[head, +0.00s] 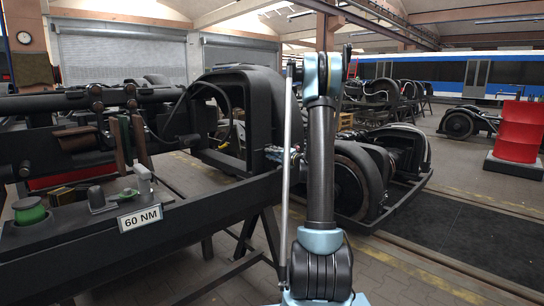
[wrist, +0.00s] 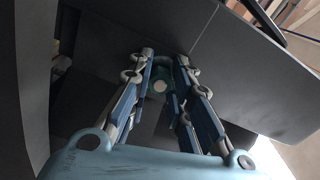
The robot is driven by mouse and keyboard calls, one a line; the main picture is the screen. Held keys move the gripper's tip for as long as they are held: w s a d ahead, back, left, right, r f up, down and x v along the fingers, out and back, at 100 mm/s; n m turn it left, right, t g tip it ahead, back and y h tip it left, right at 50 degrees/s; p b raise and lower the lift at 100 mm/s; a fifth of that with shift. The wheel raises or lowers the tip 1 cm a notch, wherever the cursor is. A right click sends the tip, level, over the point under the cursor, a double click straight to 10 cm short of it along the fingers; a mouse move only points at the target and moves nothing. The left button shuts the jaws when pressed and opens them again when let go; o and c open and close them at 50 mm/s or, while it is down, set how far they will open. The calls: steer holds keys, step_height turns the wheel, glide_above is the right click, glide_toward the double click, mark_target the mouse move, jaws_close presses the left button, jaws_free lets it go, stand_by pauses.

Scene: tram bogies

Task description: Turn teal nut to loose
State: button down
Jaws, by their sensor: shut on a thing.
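In the wrist view, the teal nut (wrist: 164,66) sits against a dark grey surface, with a pale round end showing in its middle. My gripper (wrist: 163,60) has one finger on each side of the nut and is shut on it. The fingers hide the nut's sides, and its markings are too small and dark to read. In the head view my arm rises in front of the dark bogie frame (head: 225,197). The gripper and the nut cannot be made out there.
A "60 NM" sign (head: 140,218) and a green spool-like part (head: 30,211) are at the left on the bogie. Wheels (head: 350,187) lie behind my arm. A red drum (head: 518,131) stands at the far right. Paved floor (head: 400,270) at the front right is clear.

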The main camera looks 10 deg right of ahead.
steer(key=n, duration=1.1)
steer(key=shift+f, duration=0.2)
steer(key=shift+n, duration=0.4)
steer(key=shift+d, duration=0.1)
steer(key=c, duration=1.5)
jaws_free()
steer(key=shift+w, duration=0.15)
steer(key=shift+o, duration=0.2)
steer(key=v, duration=1.2)
steer(key=shift+f, duration=0.1)
